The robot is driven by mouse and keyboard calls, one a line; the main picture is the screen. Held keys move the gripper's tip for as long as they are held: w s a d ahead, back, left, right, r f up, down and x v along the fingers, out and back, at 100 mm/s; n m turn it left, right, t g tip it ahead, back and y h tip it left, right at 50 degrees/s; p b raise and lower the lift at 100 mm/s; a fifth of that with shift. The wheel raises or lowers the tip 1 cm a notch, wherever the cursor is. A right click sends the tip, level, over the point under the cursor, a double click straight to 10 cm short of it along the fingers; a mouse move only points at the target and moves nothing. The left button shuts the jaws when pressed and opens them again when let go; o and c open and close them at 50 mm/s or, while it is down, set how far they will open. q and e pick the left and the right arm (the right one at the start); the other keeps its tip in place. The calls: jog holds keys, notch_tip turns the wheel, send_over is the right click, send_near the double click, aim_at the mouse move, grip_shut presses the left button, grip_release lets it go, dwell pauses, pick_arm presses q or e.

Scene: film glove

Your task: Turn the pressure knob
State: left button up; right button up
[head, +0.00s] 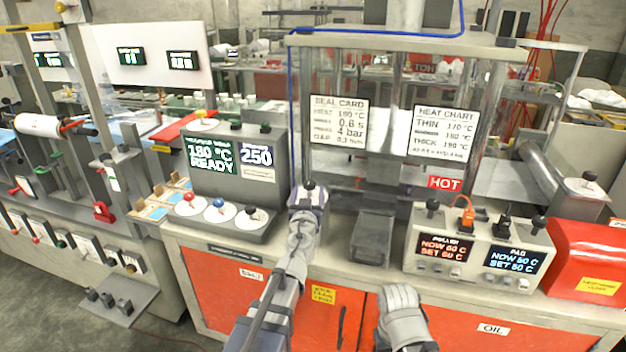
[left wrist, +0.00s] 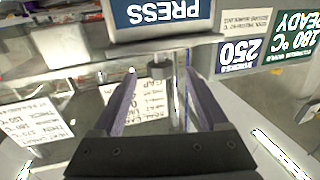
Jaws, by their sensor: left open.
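The pressure knob is a small dark round knob (left wrist: 160,67) on a unit with a blue label reading PRESS (left wrist: 160,14), upside down in the left wrist view. In the head view the knob (head: 309,186) shows at the tip of my left gripper (head: 308,197). In the left wrist view my left gripper (left wrist: 158,82) is open, its two fingers on either side of the knob, with gaps visible. Whether the fingers reach its height is hard to tell. The arm and gripper hide most of the unit in the head view.
A sloped console (head: 235,170) with coloured knobs stands left of the gripper. A dark pedal-like block (head: 374,238) and a roller control box (head: 478,255) stand to the right. A HOT sign (head: 445,183) hangs on the glass-fronted machine behind. A red box (head: 590,262) is at far right.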

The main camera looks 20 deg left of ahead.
pick_arm(q)
jog(key=shift+w+a, duration=0.25)
jog(key=shift+w, duration=1.05)
jog(key=shift+w+a, duration=0.25)
jog(key=shift+w, duration=1)
jog(key=shift+w+a, duration=0.25)
jog(key=shift+w, duration=1.05)
jog(key=shift+s, duration=0.1)
jog(key=shift+c, duration=0.3)
grip_shut()
